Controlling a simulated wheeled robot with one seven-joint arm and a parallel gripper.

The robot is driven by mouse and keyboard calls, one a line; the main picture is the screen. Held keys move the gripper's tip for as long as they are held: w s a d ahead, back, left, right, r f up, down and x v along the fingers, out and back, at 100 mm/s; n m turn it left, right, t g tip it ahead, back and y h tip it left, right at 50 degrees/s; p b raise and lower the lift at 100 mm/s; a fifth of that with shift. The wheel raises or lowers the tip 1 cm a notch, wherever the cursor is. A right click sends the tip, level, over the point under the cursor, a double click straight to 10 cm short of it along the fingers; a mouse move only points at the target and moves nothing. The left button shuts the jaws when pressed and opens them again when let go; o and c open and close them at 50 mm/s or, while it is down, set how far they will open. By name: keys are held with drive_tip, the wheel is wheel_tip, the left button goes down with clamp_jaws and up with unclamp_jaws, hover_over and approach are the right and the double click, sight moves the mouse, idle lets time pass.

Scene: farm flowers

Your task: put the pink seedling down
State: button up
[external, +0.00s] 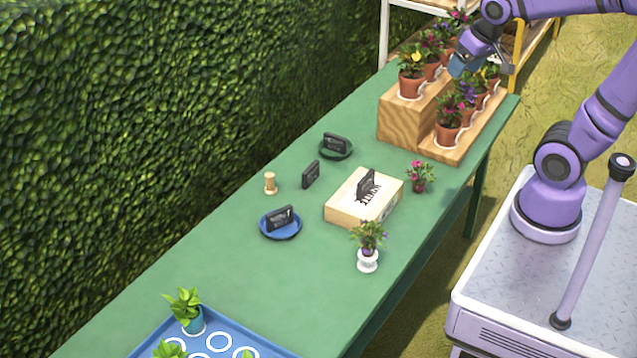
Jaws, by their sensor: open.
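A small plant with pink flowers (419,172) in a dark pot stands upright on the green table (235,225), just right of a pale box. Other pink-flowered plants in terracotta pots stand on the wooden stepped stand (403,117), one at the front of its lower step (448,125). I cannot tell which of these is the pink seedling. My gripper (460,66) is at the upper right, over the stand among the potted plants. It is open, and I see nothing held in it. Its fingertips are small and partly lost against the plants.
The pale box (345,209) carries a black tag. A purple-flowered plant in a white pot (368,260) stands near the table's front edge. A blue saucer (281,232), dark green saucer (347,153) and wooden peg (270,183) lie behind. A blue tray (255,345) holds green plants.

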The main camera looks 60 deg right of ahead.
drive_tip(key=s+a+r+n+t, duration=0.1)
drive_tip(key=s+r+n, duration=0.2)
drive_tip(key=s, duration=0.4)
drive_tip(key=shift+s+a, duration=0.2)
drive_tip(key=shift+s, duration=0.2)
